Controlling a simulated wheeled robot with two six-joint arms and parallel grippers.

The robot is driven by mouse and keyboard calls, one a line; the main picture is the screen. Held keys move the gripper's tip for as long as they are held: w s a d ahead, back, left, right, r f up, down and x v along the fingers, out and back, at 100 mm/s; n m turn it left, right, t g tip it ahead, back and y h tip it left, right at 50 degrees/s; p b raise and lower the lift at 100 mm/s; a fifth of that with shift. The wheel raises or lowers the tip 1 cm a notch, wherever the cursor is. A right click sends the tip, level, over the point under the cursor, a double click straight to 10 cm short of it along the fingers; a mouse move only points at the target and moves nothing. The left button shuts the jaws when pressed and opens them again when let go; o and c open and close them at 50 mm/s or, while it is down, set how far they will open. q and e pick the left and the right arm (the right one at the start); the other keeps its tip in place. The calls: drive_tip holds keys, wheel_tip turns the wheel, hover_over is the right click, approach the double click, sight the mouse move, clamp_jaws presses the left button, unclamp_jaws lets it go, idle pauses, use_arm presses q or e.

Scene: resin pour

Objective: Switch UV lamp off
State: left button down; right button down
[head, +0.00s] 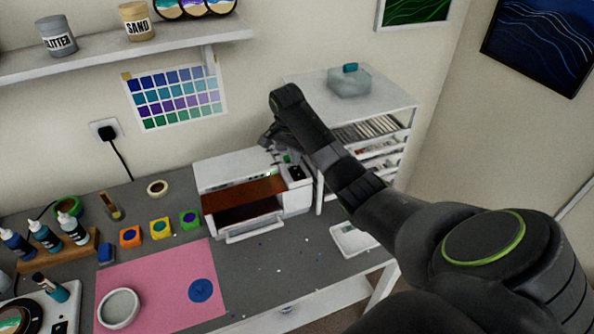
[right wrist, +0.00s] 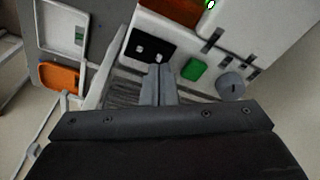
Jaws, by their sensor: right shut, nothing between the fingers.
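The UV lamp (head: 210,178) is a white box with an amber window (head: 240,197) on the grey bench, its front flap down. A small bright green light (head: 268,173) shows on its front. In the right wrist view its side panel (right wrist: 150,25) carries a black plate (right wrist: 149,47) with two small white squares, a green button (right wrist: 194,70) and a grey round knob (right wrist: 230,85). My right gripper (right wrist: 158,70) is shut and empty, its fingertips close to the black plate and left of the green button. Contact cannot be told. My left gripper is not in view.
A white drawer unit (head: 365,100) with a glass container (head: 349,83) on top stands right of the lamp. A white tray (head: 352,240) lies at the bench's right end. A pink mat (head: 160,285), paint pots and bottles occupy the left side.

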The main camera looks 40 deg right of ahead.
sight(295, 168)
drive_tip(key=shift+f, duration=0.9)
idle(0.5)
drive_tip(key=shift+r+p, duration=0.35)
drive_tip(key=shift+r, duration=3.2)
